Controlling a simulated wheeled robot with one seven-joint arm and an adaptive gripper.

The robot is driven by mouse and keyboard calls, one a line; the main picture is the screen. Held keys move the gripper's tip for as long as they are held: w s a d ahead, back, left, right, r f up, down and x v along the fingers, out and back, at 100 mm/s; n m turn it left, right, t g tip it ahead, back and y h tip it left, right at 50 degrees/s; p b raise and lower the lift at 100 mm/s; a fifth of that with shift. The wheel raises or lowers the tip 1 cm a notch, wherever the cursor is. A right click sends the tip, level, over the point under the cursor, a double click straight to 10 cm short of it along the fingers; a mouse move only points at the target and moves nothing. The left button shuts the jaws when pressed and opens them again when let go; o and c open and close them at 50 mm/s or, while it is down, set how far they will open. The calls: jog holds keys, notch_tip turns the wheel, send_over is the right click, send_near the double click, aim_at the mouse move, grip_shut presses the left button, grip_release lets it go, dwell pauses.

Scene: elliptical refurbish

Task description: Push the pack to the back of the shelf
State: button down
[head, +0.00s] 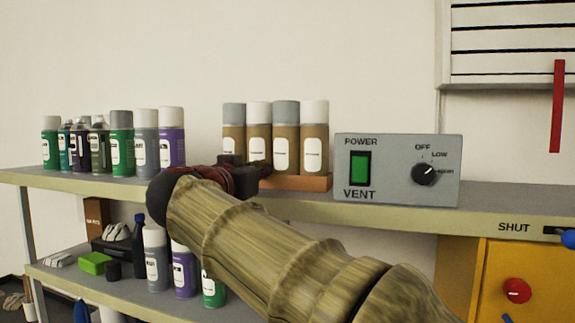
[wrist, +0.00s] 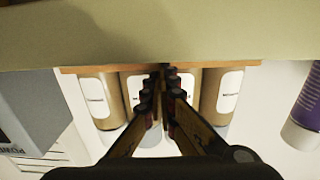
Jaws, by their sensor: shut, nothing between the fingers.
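The pack (head: 287,150) is a group of brown bottles with white labels and grey or white caps on a brown tray (head: 305,183). It stands upright on the upper shelf (head: 390,212), left of the vent box. In the wrist view, which is upside down, the pack (wrist: 228,95) hangs below the tray edge (wrist: 245,64). My gripper (head: 262,170) is shut and empty at the pack's front left in the head view. In the wrist view my gripper (wrist: 160,72) points at the pack's middle and hides part of the bottles. I cannot tell whether the fingertips touch it.
A grey vent box (head: 397,170) with a green switch and knob stands right of the pack. Spray cans (head: 145,140) stand to the left, the nearest purple-bodied. A lower shelf holds more cans and a green block (head: 95,263). A white wall is behind.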

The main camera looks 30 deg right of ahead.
jog(key=shift+w+d+f, duration=0.15)
jog(key=shift+w+d, duration=0.25)
jog(key=shift+w, duration=0.05)
jog(key=shift+w+d, duration=0.25)
jog(key=shift+b+x, duration=0.5)
jog(key=shift+x, duration=1.2)
jog(key=shift+w+d, duration=0.25)
jog(key=shift+w+d, duration=0.2)
jog(key=shift+d, duration=0.05)
jog(key=shift+w+d, duration=0.25)
jog(key=shift+w+d, duration=0.25)
jog(key=shift+w, duration=0.1)
jog(key=shift+d, duration=0.1)
